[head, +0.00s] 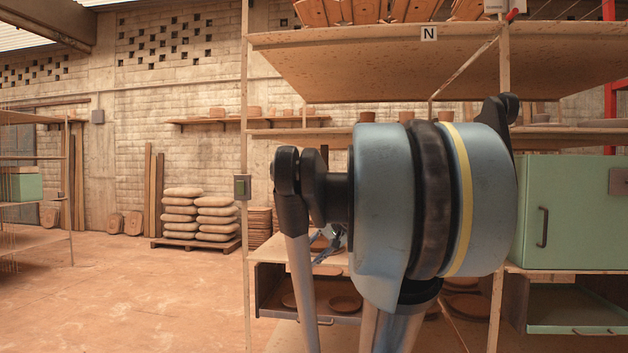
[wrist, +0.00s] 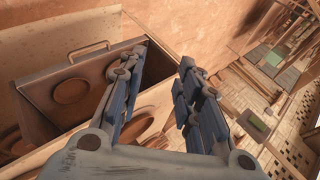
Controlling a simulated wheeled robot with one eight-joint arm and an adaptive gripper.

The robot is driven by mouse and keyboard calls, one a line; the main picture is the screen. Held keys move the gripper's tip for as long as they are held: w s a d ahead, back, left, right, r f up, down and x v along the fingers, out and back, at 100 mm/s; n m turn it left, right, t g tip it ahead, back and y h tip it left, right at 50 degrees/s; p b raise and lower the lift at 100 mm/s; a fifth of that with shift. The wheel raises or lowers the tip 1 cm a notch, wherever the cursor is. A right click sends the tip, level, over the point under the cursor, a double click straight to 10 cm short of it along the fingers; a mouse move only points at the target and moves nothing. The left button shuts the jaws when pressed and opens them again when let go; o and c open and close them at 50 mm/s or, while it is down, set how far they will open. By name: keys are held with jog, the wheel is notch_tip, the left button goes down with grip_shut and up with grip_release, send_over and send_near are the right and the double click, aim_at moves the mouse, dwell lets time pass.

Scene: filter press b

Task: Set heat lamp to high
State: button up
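I cannot pick out a heat lamp for certain in either view. A small dark grey box with a green face (head: 241,187) is fixed to the front left shelf post in the head view. A pale box (head: 497,6) with a red lever beside it sits at the top of the right post, cut off by the frame edge. My gripper (wrist: 160,60) is open and empty in the wrist view, its two fingers apart above an open drawer (wrist: 62,78). In the head view my gripper (head: 332,242) is mostly hidden behind my arm.
The drawer holds round clay plates (wrist: 72,91). A green cabinet (head: 575,212) with a dark handle stands on the shelf at right. My arm blocks the middle of the rack. Stacked sacks (head: 198,215) stand on a pallet at the back wall. The floor at left (head: 130,295) is clear.

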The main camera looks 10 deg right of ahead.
jog(key=w+d+r+m+t+y, duration=0.1)
jog(key=w+d+r+m+t, duration=0.4)
jog(key=w+r, duration=0.85)
jog(key=m+t, duration=0.3)
send_near(316, 175)
jog(key=x, duration=1.1)
grip_shut()
